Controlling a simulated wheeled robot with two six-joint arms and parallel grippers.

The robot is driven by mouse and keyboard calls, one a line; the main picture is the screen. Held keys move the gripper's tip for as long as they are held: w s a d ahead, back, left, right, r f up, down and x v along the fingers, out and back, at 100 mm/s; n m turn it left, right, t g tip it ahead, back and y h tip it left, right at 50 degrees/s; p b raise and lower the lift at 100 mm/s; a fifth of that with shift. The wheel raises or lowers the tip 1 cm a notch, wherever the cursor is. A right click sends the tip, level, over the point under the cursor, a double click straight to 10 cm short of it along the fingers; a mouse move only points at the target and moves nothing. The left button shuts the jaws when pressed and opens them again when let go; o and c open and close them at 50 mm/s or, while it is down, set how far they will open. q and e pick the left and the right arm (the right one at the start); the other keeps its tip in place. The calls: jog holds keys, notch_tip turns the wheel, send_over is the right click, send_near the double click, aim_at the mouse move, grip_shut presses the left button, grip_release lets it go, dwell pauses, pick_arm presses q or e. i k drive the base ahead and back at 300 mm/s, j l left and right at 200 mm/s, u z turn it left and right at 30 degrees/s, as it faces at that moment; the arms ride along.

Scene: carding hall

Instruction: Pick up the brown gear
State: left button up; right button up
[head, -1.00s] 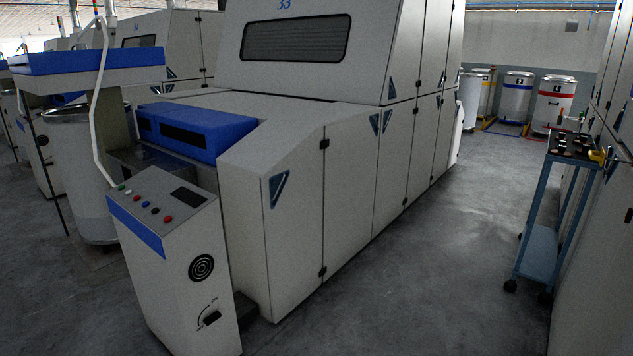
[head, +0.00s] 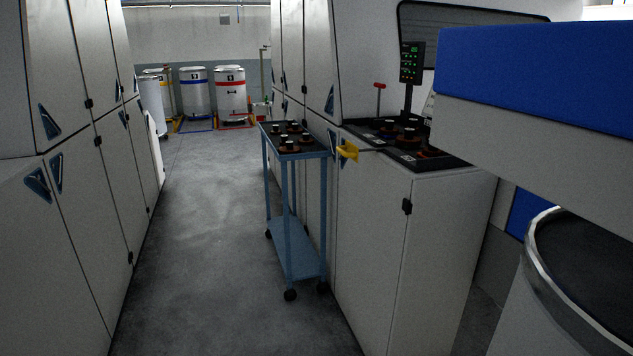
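Several small brown gears with pale hubs stand on the dark top of a blue trolley (head: 292,225); one brown gear (head: 289,146) is near its front edge. More brown and dark gear-like parts, including a brown gear (head: 409,137), sit on the black top of the machine cabinet (head: 400,215) to the right. At this distance I cannot tell their shades apart well. Neither of my grippers is in the head view.
A yellow handle (head: 348,151) sticks out from the cabinet beside the trolley. A grey aisle floor (head: 200,250) lies open left of the trolley. White drums (head: 231,95) stand at the far end. A blue-and-white machine part (head: 540,90) and a large can (head: 560,290) fill the right.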

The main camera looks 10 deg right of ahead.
aim_at(413, 121)
jog(key=i+j+z, duration=0.65)
jog(key=z, duration=0.2)
jog(key=i+j+z, duration=0.4)
jog(key=k+j+z, duration=0.2)
jog(key=i+j+z, duration=0.3)
jog(key=z, duration=0.15)
jog(key=i+j+z, duration=0.4)
jog(key=k, duration=0.1)
